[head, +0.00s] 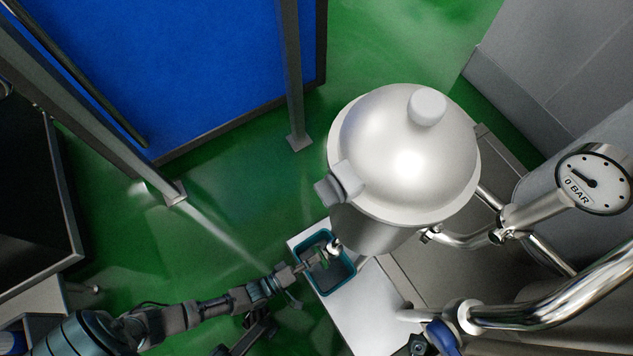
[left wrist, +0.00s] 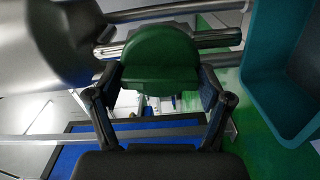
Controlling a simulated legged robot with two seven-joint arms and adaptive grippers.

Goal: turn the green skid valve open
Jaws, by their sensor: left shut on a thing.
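The green valve handle (left wrist: 160,62), a rounded plate, is in the upper middle of the left wrist view, with metal pipe beside it. My left gripper (left wrist: 159,82) has one finger on each side of it and is shut on it. In the head view my left gripper (head: 309,265) reaches in from the lower left to the foot of the white domed tank (head: 400,150), above a teal bin (head: 345,286). The green handle cannot be made out there.
The teal bin (left wrist: 262,90) stands close on the right in the left wrist view. Steel pipes (head: 540,300) and a round gauge (head: 594,180) reading "0 BAR" are right of the tank. A blue panel (head: 190,60) stands at the upper left. Green floor (head: 130,240) is clear between.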

